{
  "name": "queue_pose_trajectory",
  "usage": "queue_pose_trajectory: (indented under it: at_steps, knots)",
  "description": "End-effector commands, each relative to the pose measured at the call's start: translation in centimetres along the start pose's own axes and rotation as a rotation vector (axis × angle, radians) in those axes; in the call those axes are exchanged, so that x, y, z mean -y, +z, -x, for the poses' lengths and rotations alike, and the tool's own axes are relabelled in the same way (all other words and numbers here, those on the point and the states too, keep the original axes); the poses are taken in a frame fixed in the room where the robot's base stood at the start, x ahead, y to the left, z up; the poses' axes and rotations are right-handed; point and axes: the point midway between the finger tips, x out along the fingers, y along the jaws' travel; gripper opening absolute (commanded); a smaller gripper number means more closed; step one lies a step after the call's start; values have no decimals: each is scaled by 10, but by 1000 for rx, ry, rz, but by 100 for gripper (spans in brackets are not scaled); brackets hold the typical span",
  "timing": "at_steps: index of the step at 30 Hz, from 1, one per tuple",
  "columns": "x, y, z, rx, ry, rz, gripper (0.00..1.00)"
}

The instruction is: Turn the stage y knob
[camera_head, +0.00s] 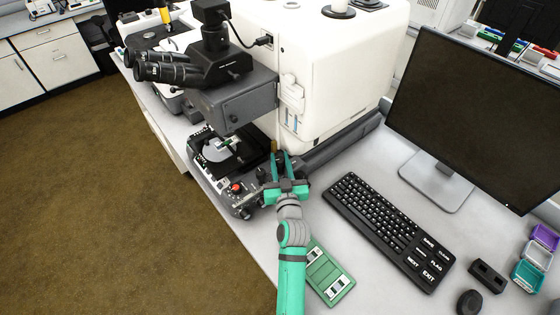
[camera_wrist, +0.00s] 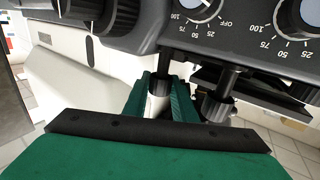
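The microscope stage (camera_head: 222,150) sits below the grey microscope head. In the wrist view, two dark knobs on thin shafts hang under the grey dial body: one left knob (camera_wrist: 161,86) and one right knob (camera_wrist: 218,106). No label shows which is the stage y knob. My gripper (camera_head: 281,157) is at the right side of the stage. In the wrist view my gripper's green fingers (camera_wrist: 161,102) stand on both sides of the left knob, close to it. Whether they touch it cannot be told. The right knob is outside the fingers, beside the right one.
Dials with numbered scales (camera_wrist: 200,8) are just above the fingers. A red button (camera_head: 236,188) is on the microscope base left of my gripper. A green slide holder (camera_head: 328,274), a keyboard (camera_head: 388,228) and a monitor (camera_head: 475,115) are to the right. Bare table lies between.

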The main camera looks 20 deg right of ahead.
Motion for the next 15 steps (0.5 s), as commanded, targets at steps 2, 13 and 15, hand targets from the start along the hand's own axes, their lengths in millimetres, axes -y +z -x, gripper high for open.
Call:
queue_pose_trajectory:
  at_steps: [2, 13, 15]
  knots:
    - [0, 0, 0, 0, 0, 0, 2]
    - [-2, 4, -1, 13, -56, -3, 2]
    - [-2, 4, -1, 14, -78, -3, 2]
